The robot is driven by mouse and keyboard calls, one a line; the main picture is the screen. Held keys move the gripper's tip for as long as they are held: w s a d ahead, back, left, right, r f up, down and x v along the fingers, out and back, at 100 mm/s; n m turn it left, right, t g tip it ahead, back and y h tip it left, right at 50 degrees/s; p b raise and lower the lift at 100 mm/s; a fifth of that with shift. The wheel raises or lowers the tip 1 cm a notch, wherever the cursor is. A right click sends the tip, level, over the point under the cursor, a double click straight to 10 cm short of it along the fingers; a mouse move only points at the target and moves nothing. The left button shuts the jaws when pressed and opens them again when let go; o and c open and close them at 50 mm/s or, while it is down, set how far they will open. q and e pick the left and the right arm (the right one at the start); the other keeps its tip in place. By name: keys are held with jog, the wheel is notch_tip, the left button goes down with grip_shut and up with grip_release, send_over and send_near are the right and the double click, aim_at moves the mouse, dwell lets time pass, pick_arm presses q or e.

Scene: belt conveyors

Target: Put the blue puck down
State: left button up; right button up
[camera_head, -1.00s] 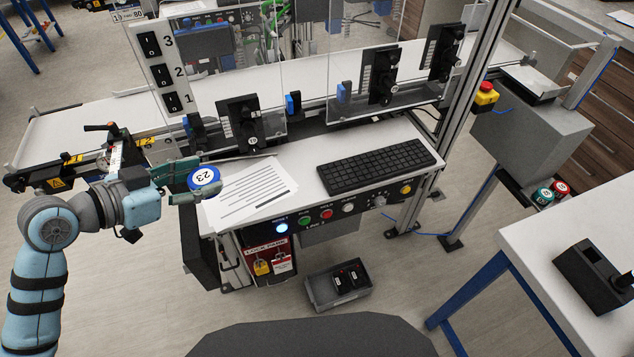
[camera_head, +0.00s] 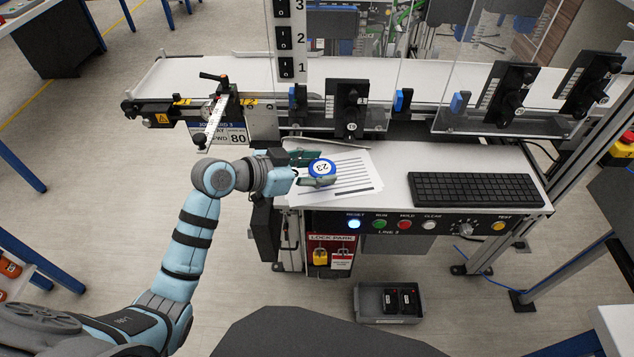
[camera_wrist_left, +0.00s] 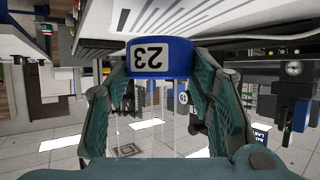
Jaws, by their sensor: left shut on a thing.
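I cannot tell whether the puck touches the paper. My right gripper is not in view.
A black keyboard (camera_head: 476,190) lies right of the sheets. The desk's front edge has a row of buttons (camera_head: 403,225). Behind is a white conveyor belt (camera_head: 215,76) with clear guards and black clamps (camera_head: 349,107). A grey bin (camera_head: 388,303) is on the floor.

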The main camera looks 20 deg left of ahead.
pick_arm(q)
jog(key=shift+f+b, duration=0.35)
jog(key=shift+f, duration=1.65)
jog(key=o, duration=1.2)
jog(key=shift+r, duration=0.1)
jog(key=shift+r, duration=0.2)
jog(key=shift+s+a, duration=0.3)
jog(key=p+v, duration=0.1)
jog(key=v, duration=1)
jog(key=shift+s+r, duration=0.1)
jog(key=shift+r, duration=0.05)
